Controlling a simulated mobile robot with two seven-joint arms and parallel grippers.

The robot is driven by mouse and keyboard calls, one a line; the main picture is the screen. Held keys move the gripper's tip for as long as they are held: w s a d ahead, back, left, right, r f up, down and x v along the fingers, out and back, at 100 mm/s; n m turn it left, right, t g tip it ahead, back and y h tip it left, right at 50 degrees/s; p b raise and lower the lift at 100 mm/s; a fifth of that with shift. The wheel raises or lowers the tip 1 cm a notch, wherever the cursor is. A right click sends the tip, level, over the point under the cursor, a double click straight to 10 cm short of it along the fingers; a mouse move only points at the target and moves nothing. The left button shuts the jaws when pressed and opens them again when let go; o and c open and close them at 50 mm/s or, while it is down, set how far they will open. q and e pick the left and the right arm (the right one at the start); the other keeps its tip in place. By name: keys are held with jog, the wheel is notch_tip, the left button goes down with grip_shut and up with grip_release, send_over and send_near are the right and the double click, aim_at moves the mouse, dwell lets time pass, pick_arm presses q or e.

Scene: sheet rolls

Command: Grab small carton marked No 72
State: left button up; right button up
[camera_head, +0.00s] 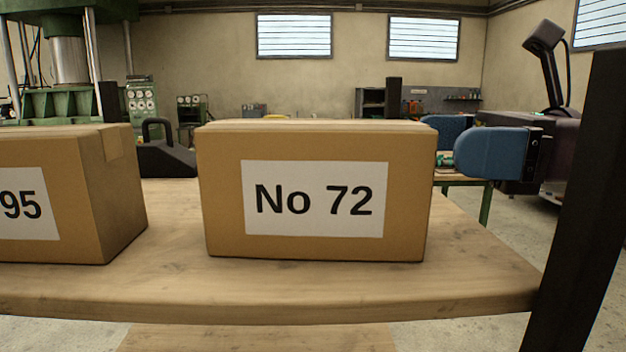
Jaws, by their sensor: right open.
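The small carton marked No 72 (316,243) stands upright on the wooden tabletop (330,289) in the middle of the view. It is brown, with a white label facing me. My right gripper (453,141) is to the right of the carton, with two blue finger pads spread apart. It is open and holds nothing. The carton's right edge lies close to the pads in the picture and seems to hide part of the farther pad. I cannot tell whether they touch. My left gripper is not in view.
Another brown carton (118,205), its label ending in 95, stands at the left, cut off by the frame. A black object with a handle (165,152) sits behind the gap between the cartons. A dark upright post (588,200) stands at the right. The table's front strip is clear.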

aim_at(384, 123)
jog(key=a, duration=0.4)
jog(key=a+p, duration=0.1)
jog(key=a, duration=0.1)
jog(key=shift+w+r, duration=0.3)
jog(key=shift+r, duration=0.1)
jog(key=shift+w+a+f, duration=0.1)
jog(key=shift+a, duration=0.3)
jog(key=shift+c, duration=0.5)
jog(key=c, duration=1.4)
jog(key=shift+c, duration=0.3)
